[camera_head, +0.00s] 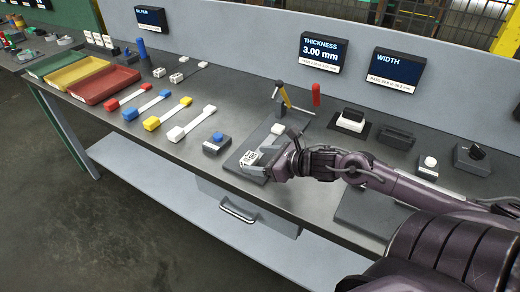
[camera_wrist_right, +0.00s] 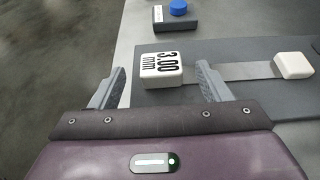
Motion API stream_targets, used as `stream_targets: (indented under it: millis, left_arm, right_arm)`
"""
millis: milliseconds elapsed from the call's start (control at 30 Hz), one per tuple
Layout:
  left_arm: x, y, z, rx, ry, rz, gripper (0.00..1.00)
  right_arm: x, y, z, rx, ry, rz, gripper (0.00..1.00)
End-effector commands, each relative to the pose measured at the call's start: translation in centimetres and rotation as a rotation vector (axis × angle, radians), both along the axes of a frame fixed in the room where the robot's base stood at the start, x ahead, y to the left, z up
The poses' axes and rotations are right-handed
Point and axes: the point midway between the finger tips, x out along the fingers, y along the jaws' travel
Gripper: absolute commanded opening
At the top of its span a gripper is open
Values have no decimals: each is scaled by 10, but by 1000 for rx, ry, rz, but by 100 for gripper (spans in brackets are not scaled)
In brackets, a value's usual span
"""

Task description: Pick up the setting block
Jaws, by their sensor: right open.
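The setting block is a white block (camera_wrist_right: 162,66) marked "3.00 mm", lying on a dark grey plate (camera_wrist_right: 225,45) at the end of a grey metal strip (camera_wrist_right: 240,72). It also shows in the head view (camera_head: 250,158), partly behind my right gripper (camera_head: 262,168). In the right wrist view the right gripper (camera_wrist_right: 160,82) is open, with one finger on each side of the near part of the block. My left gripper is not in view.
A white piece (camera_wrist_right: 294,65) sits at the strip's other end. A grey box with a blue button (camera_head: 217,140) stands left of the plate. Several colour-ended strips (camera_head: 160,112) and three trays (camera_head: 104,82) lie further left. Displays (camera_head: 319,53) stand along the back.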

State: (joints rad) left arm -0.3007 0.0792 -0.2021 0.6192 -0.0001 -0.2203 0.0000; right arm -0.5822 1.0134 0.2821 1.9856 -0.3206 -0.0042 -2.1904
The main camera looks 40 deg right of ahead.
Motion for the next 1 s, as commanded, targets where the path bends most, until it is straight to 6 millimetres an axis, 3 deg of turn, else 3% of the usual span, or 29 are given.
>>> stream_targets:
  millis: [300,667,1000]
  left_arm:
    - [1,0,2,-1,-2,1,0]
    - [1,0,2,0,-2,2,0]
    - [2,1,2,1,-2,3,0]
  right_arm:
    - [26,9,-11,1,-3,-2,71]
    - [29,11,-14,0,0,0,71]
    - [29,11,-14,0,-1,0,26]
